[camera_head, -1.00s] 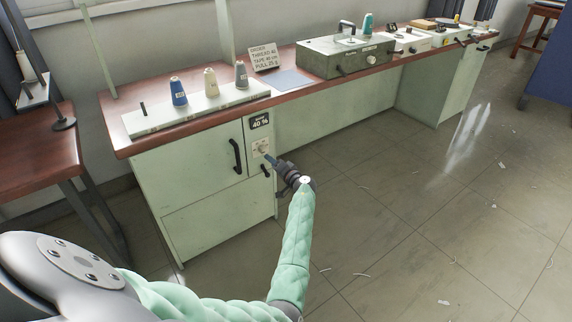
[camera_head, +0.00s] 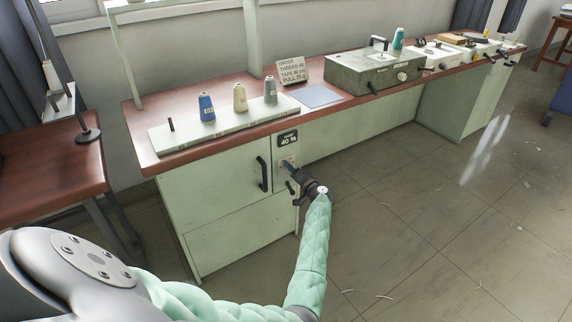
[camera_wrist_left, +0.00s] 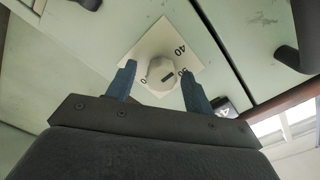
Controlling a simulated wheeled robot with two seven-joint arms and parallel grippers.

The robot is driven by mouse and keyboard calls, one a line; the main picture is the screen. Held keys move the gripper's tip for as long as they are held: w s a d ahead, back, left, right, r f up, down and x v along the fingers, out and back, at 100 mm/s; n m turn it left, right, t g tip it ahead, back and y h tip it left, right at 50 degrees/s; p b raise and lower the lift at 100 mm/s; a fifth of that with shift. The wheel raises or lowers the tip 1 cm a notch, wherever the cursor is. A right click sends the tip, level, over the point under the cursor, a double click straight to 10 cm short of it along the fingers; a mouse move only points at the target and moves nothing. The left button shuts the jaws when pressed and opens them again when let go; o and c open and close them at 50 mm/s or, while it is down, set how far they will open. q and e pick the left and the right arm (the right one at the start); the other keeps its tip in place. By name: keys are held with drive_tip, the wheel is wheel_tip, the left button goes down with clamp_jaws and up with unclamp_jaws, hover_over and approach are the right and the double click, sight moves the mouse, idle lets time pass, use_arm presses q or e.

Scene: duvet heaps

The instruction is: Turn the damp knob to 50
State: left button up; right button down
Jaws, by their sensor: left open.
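The damp knob (camera_wrist_left: 161,72) is pale and faceted with a dark mark, on a square white dial plate (camera_wrist_left: 160,45) with printed numbers; 40 is readable. In the head view the dial plate (camera_head: 288,159) sits on the cabinet front, below a dark display (camera_head: 288,139) reading 40 %. My left gripper (camera_wrist_left: 158,82) is open, its two blue fingers on either side of the knob; I cannot tell whether they touch it. In the head view my left gripper (camera_head: 290,170) is at the dial and partly hides the knob. My right gripper is not in view.
A black door handle (camera_head: 263,174) is just left of the dial, and a smaller one shows below it. The red-brown worktop (camera_head: 210,140) overhangs, carrying thread cones (camera_head: 239,98) and a green-grey box (camera_head: 365,72). The floor to the right is open, with scattered scraps.

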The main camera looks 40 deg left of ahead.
use_arm(q)
drive_tip(key=shift+w+a, duration=0.1)
drive_tip(key=shift+a, duration=0.2)
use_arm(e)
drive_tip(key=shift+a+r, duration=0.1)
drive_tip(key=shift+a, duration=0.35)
use_arm(q)
drive_tip(key=c, duration=1)
drive_tip(key=shift+o, duration=0.2)
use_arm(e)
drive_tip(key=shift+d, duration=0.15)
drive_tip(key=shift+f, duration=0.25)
